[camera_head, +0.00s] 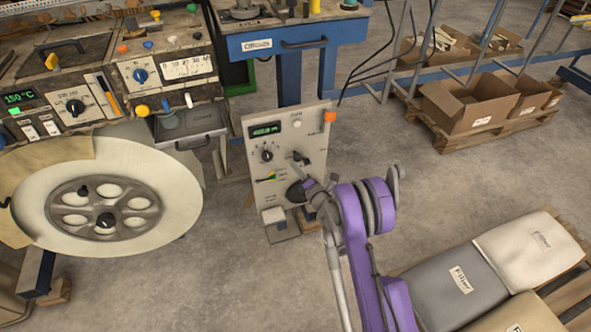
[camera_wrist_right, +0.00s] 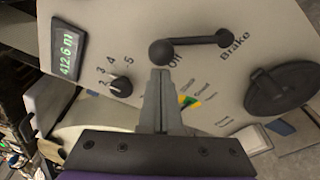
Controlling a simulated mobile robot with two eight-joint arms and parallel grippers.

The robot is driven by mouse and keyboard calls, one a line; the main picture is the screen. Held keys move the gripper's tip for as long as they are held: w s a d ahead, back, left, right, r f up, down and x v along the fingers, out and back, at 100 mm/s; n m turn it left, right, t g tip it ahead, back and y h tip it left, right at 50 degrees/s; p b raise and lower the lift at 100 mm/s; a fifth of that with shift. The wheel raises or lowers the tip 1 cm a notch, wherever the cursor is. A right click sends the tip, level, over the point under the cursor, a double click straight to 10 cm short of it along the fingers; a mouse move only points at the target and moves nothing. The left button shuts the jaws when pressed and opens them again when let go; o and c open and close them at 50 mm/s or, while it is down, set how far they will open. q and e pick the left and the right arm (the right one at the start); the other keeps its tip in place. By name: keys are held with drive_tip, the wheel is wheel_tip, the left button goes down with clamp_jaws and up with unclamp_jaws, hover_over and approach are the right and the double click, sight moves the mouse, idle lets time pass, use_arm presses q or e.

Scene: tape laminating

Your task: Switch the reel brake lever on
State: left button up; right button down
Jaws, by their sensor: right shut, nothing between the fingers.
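The reel brake lever (camera_wrist_right: 195,43) is a short black arm on the beige control panel (camera_wrist_right: 285,25). Its larger round knob is by the printed word "Off", and its other end is by the word "Brake". In the head view the lever (camera_head: 301,158) is small on the upright panel (camera_head: 253,190). My right gripper (camera_wrist_right: 161,75) is shut and empty, its tips just below the lever knob. I cannot tell whether they touch it. In the head view my purple right arm reaches the panel's lower right, with the gripper (camera_head: 309,183) in front of it. My left gripper is out of view.
The panel also carries a green display (camera_wrist_right: 67,48), a numbered selector knob (camera_wrist_right: 121,86) and a large black dial (camera_wrist_right: 283,88). A big pale reel (camera_head: 165,190) stands at left. Filler sacks (camera_head: 530,248) lie at lower right. Open floor lies right of the panel.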

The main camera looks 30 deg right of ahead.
sight(300, 159)
drive_tip(key=shift+d+r+m, duration=0.25)
drive_tip(key=shift+d+m, duration=0.1)
drive_tip(key=shift+m, duration=0.05)
drive_tip(key=shift+s+d+r+m+t+b, duration=0.15)
drive_tip(key=shift+d+r+m+b, duration=0.15)
drive_tip(key=shift+d+m+b, duration=0.3)
drive_tip(key=shift+s+d+r+m+t+b, duration=0.15)
drive_tip(key=shift+d+r+m+b, duration=0.2)
drive_tip(key=shift+m, duration=0.45)
drive_tip(key=s+d+m+t+b, duration=0.1)
drive_tip(key=s+d+m+b, duration=0.1)
drive_tip(key=d+m, duration=0.5)
drive_tip(key=shift+d+r+m+h+b, duration=0.15)
drive_tip(key=shift+d+m+h+b, duration=0.25)
drive_tip(key=shift+m, duration=0.7)
